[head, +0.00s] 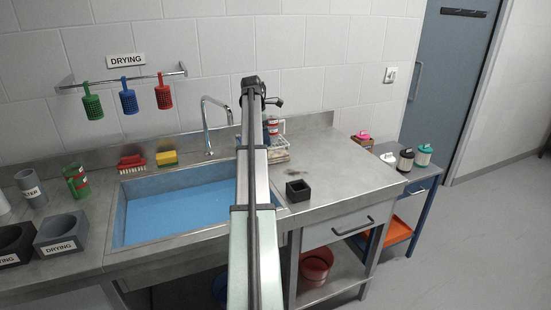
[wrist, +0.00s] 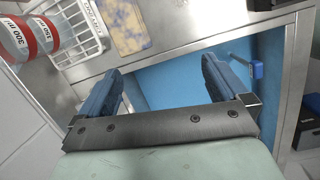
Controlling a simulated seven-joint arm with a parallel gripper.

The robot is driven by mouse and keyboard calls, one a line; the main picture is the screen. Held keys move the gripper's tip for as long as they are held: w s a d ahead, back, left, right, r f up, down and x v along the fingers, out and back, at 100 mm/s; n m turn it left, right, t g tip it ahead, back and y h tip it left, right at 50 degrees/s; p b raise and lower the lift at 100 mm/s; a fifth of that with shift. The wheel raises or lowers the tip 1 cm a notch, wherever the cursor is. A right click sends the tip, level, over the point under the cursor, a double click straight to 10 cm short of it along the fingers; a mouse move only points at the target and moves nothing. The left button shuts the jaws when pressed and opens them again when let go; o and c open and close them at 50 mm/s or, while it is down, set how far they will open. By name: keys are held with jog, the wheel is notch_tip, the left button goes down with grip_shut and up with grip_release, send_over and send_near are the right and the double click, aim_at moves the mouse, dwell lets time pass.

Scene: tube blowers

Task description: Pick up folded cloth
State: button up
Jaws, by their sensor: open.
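A flat tan rectangle with blotchy marks (wrist: 122,27) lies on the steel counter in the wrist view. It may be the folded cloth, but its folds are not clear. In the head view my arm blocks part of the counter, and I cannot pick out a cloth there. My gripper (wrist: 160,68) is open and empty in the wrist view. Its two blue fingers are spread over the blue sink area, below and apart from the tan rectangle. In the head view the fingers are hidden.
The blue sink (head: 180,207), a black square holder (head: 298,191) and a curved tap (head: 207,112) are near my arm. The right counter is mostly clear.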

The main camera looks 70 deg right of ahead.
jog(key=d+n+t+y, duration=0.2)
jog(key=d, duration=0.8)
send_over(275, 153)
notch_tip(275, 153, down, 9)
jog(key=shift+d+r, duration=0.15)
jog(key=shift+s+a+f, duration=0.1)
jog(key=shift+a+f, duration=0.05)
jog(key=shift+f, duration=1.15)
jog(key=shift+s+a+f, duration=0.1)
jog(key=shift+f, duration=1.2)
jog(key=c, duration=1)
jog(key=shift+r, duration=0.1)
